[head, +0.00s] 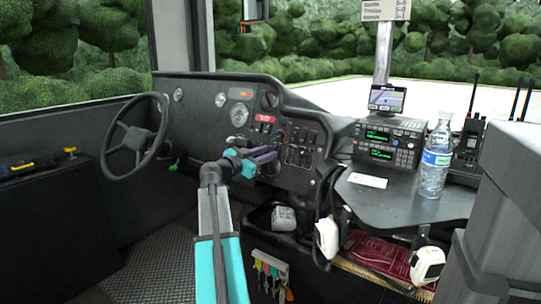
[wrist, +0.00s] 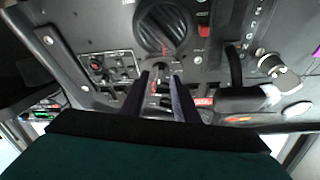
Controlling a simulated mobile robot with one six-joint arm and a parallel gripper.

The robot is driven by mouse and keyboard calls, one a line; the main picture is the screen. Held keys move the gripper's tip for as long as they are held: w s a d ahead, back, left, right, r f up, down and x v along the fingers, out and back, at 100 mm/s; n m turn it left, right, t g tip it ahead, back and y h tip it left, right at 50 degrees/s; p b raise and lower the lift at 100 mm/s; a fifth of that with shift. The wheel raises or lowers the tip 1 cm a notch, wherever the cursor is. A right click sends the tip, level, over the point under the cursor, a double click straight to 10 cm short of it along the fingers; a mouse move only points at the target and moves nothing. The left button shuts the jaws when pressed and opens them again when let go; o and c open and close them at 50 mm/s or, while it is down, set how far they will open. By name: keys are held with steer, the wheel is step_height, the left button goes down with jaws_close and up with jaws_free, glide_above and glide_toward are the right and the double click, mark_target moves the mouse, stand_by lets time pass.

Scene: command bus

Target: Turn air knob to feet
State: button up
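My gripper (head: 270,156) reaches over the middle of the dashboard (head: 205,130), close to its switch panel. In the wrist view my gripper (wrist: 160,76) has two dark fingers with a clear gap between them, and nothing is seen held. A small control with red marks (wrist: 155,86) shows on the panel in line with the gap; I cannot tell whether the fingers touch it. A round black ribbed vent or dial (wrist: 165,26) lies just beyond the fingertips. No label reading "air" or "feet" can be made out, so I cannot tell which control is the air knob.
The steering wheel (head: 135,137) stands left of my arm. A radio unit (head: 388,143), a small screen (head: 387,98) and a water bottle (head: 435,157) are on the right console. A lever (wrist: 233,70) and a silver key-like part (wrist: 282,77) stick out right of my fingers.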

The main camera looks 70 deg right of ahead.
mark_target(276, 149)
steer(key=shift+x, duration=1.2)
jaws_close()
